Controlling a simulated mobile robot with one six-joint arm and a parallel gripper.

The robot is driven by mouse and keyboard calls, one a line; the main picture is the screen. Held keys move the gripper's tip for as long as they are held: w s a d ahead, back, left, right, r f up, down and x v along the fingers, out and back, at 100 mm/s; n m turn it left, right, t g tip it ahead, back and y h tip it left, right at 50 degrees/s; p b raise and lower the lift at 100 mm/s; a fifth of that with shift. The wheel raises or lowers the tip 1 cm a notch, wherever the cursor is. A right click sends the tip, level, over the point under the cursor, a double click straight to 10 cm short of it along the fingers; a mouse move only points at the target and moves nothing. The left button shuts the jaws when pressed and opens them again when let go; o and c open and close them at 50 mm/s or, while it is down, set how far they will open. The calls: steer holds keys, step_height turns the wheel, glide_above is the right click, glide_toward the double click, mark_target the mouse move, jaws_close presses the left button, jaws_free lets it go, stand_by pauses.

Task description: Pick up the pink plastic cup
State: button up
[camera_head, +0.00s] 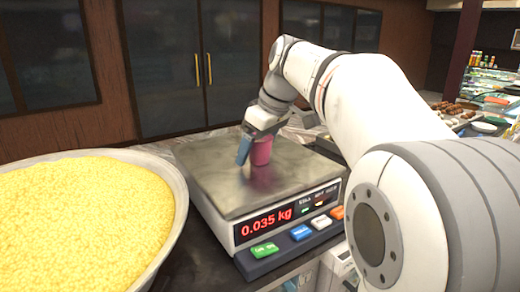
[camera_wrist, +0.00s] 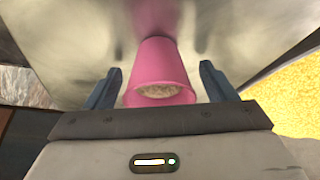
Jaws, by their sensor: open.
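The pink plastic cup (camera_head: 261,151) stands upright on the steel plate of a weighing scale (camera_head: 215,190) in the head view. In the wrist view the pink cup (camera_wrist: 158,72) lies between the two blue-grey fingers, with something pale and grainy inside its mouth. My gripper (camera_head: 245,150) reaches down to the cup from above. In the wrist view my gripper (camera_wrist: 160,90) is open, with one finger on each side of the cup and a visible gap on both sides. In the head view one finger shows at the cup's left; the other is hidden.
A large metal bowl (camera_head: 178,185) of yellow grains stands left of the scale, close to it. The scale's display (camera_head: 266,222) reads 0.035 kg. Sweets and trays (camera_head: 460,112) lie on the counter at the far right. Dark cabinets (camera_head: 190,70) stand behind.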

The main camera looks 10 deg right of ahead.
steer(key=c, duration=1)
steer(key=shift+c, duration=0.2)
